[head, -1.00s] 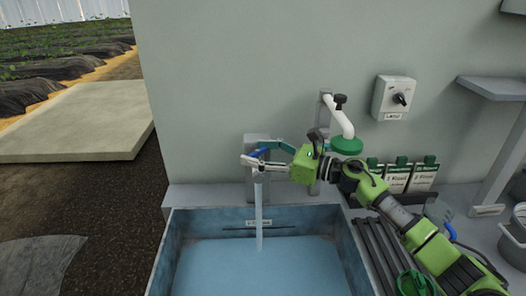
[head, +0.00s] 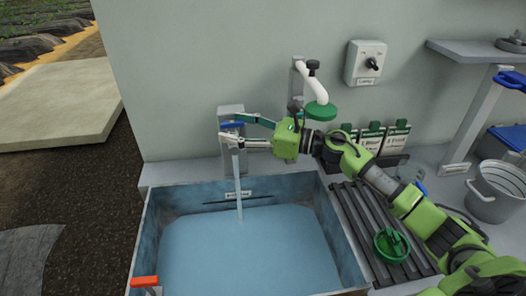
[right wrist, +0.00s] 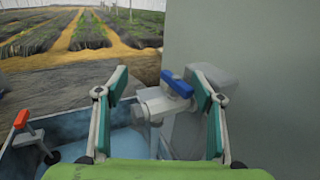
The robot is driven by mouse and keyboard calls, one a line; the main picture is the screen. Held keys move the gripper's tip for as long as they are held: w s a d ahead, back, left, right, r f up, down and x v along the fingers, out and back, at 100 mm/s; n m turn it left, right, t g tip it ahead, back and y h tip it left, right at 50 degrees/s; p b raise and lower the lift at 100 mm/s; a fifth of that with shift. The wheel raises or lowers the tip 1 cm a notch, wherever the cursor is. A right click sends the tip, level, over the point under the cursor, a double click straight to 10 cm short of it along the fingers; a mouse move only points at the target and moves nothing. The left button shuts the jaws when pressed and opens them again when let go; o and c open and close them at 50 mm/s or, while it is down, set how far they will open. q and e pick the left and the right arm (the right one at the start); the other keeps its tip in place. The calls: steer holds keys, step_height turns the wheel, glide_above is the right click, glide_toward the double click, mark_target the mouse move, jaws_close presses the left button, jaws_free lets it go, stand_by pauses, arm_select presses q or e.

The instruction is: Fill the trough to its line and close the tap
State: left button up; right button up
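The tap on the wall post has a blue lever (head: 231,125), also in the right wrist view (right wrist: 178,86). A water stream (head: 238,180) falls from it into the grey-blue trough (head: 334,232). The water surface (head: 250,250) lies below a small marked plate with a dark line (head: 238,195) on the trough's back wall. My right gripper (head: 232,129) reaches in from the right. Its fingers are spread, one each side of the lever in the wrist view (right wrist: 160,84); I cannot tell whether they touch it. My left gripper is out of view.
An orange-red handle (head: 145,282) sits at the trough's front left. A white pipe with a green disc (head: 318,111) stands behind my right arm. A slatted rack with a green round item (head: 391,244), label cards (head: 371,136) and a metal bucket (head: 497,190) are at right.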

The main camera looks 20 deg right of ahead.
steer(key=s+d+b, duration=0.2)
steer(key=s+b, duration=0.2)
steer(key=s, duration=0.8)
steer(key=shift+s+b, duration=0.15)
steer(key=shift+b, duration=0.2)
stand_by(0.4)
